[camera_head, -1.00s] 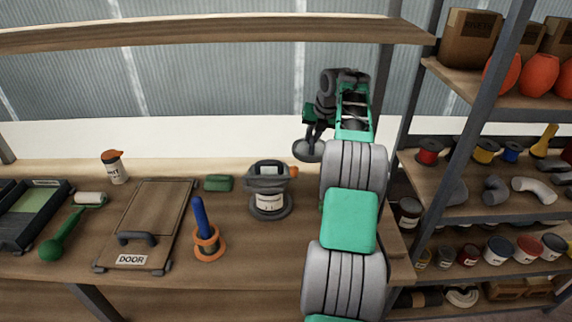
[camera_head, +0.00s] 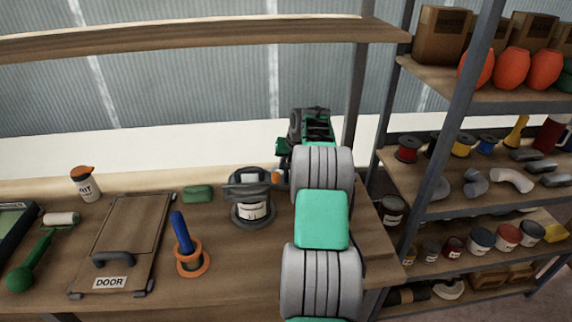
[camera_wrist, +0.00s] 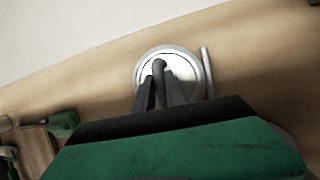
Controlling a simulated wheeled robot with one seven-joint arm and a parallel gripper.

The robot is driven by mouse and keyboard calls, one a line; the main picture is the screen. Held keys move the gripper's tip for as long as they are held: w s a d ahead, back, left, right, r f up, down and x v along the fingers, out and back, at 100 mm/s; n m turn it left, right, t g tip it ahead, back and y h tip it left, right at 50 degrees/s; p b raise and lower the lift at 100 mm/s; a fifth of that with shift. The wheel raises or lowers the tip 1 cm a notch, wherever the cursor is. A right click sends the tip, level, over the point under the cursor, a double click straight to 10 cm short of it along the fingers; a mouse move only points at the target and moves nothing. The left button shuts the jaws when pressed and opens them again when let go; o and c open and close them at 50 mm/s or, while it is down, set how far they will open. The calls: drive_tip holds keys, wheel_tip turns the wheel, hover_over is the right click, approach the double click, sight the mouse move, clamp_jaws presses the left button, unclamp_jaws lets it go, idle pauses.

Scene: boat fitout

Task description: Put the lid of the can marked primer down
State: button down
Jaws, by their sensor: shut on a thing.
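My gripper (camera_wrist: 160,80) is shut on the knob of a round silvery lid (camera_wrist: 186,68) in the wrist view. The lid shows face up over the wooden bench; I cannot tell whether it touches the bench top. In the head view my arm hides the lid and the fingertips, behind and right of a grey labelled item on the bench. No can clearly marked primer shows; the labels on the shelf cans are too small to read.
Shelving (camera_head: 440,180) stands right. A thin metallic rod (camera_wrist: 207,72) lies beside the lid.

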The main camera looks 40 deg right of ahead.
drive_tip(key=shift+f, duration=0.2)
drive_tip(key=c, duration=1.4)
unclamp_jaws()
drive_tip(key=shift+r, duration=0.15)
drive_tip(key=shift+r, duration=0.25)
drive_tip(key=b+v, duration=0.1)
drive_tip(key=v, duration=1)
drive_tip(key=shift+s+r, duration=0.2)
drive_tip(key=shift+r, duration=0.1)
